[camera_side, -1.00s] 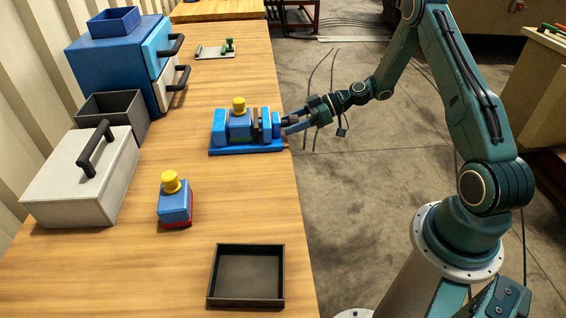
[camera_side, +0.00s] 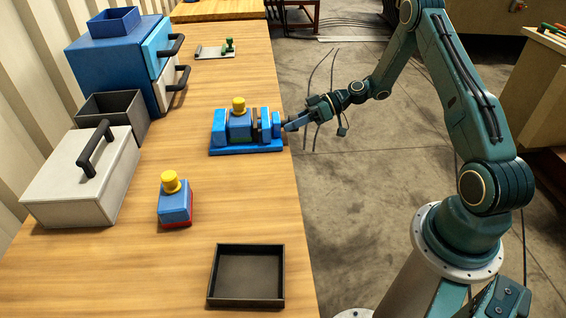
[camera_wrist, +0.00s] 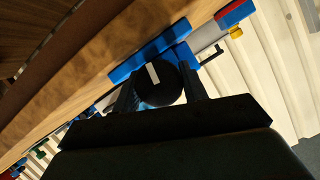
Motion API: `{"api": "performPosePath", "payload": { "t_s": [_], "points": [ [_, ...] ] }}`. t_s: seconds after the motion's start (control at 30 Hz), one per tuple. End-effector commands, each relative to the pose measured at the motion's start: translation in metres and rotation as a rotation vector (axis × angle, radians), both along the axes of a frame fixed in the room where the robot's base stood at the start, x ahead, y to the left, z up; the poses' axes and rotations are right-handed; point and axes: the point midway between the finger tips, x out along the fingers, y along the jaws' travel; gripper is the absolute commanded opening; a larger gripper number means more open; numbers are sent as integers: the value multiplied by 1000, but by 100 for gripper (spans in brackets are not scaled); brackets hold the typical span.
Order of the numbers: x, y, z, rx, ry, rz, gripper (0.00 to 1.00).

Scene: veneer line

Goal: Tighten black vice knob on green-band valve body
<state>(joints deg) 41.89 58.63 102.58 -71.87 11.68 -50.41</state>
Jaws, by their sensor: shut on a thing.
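The blue vice (camera_side: 222,151) lies near the right edge of the bench. Between its jaws sits the green-band valve body (camera_side: 239,121), blue with a yellow cap, upright; a little of its green band shows low down. The black vice knob (camera_wrist: 160,88) is round with a white mark on its face in the wrist view. My gripper (camera_wrist: 160,80) is shut on the knob, one finger on each side. In the side view my gripper (camera_side: 290,125) reaches the vice's right end from beyond the bench edge and hides most of the knob.
A second valve body with a red band (camera_side: 175,204) stands nearer on the bench. A dark empty tray (camera_side: 246,303) lies at the front. A grey toolbox (camera_side: 70,193), an open dark bin (camera_side: 130,118) and a blue drawer unit (camera_side: 107,72) stand along the left.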

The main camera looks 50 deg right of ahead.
Motion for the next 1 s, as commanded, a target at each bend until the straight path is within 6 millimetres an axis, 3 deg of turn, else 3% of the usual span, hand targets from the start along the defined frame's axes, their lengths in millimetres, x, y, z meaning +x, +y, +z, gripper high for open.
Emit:
{"api": "performPosePath", "payload": {
  "t_s": [0.33, 0.7, 0.73, 0.83, 1.0],
  "points": [
    [0, 0, 0, 131, 131, 0, 20],
    [0, 0, 0, 145, 146, 1, 20],
    [0, 0, 0, 145, 146, 1, 45],
    [0, 0, 0, 144, 145, 0, 64],
    [0, 0, 0, 144, 145, 0, 65]
  ]
}}
